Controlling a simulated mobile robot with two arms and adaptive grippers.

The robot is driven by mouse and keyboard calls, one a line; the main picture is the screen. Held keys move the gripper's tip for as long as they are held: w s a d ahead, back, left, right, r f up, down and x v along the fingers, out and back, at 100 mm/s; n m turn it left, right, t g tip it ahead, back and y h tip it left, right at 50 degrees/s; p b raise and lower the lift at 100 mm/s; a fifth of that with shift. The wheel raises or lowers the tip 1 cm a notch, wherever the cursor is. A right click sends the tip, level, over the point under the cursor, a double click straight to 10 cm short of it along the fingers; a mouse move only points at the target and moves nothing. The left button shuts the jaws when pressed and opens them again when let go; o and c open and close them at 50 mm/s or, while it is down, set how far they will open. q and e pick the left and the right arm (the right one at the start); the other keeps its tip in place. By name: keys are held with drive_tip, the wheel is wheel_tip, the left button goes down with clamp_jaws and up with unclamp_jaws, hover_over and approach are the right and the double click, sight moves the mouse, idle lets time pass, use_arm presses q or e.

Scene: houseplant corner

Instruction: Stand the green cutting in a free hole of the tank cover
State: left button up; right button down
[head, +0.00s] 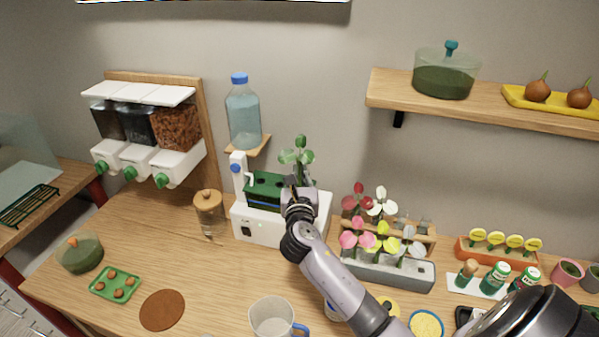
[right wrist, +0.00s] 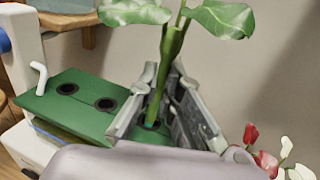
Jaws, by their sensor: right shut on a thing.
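The green cutting (head: 297,156) stands roughly upright, leaves up, above the right part of the tank cover. My right gripper (head: 298,188) is shut on its stem. In the right wrist view the cutting (right wrist: 172,42) tilts slightly between the fingers (right wrist: 164,76), and its stem's lower end is at a dark hole at the cover's right. I cannot tell how deep it sits. The green tank cover (head: 262,180) lies on the white tank unit (head: 262,228). In the right wrist view the cover (right wrist: 84,112) shows two empty dark holes to the left. My left gripper is not in view.
A water bottle (head: 243,115) stands on a small bracket behind the tank. A lidded jar (head: 208,212) is to its left. A grey planter with paper-like flowers (head: 388,270) is close on the right. A clear mug (head: 272,319) stands in front.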

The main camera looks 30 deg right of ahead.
drive_tip(key=shift+f+b, duration=0.4)
drive_tip(key=shift+f, duration=0.35)
drive_tip(key=c, duration=1.7)
unclamp_jaws()
drive_tip(key=shift+o, duration=0.3)
drive_tip(key=o, duration=0.3)
drive_tip(key=shift+o, duration=0.2)
wheel_tip(320, 180, up, 7)
drive_tip(key=p, duration=0.8)
drive_tip(key=shift+r, duration=0.1)
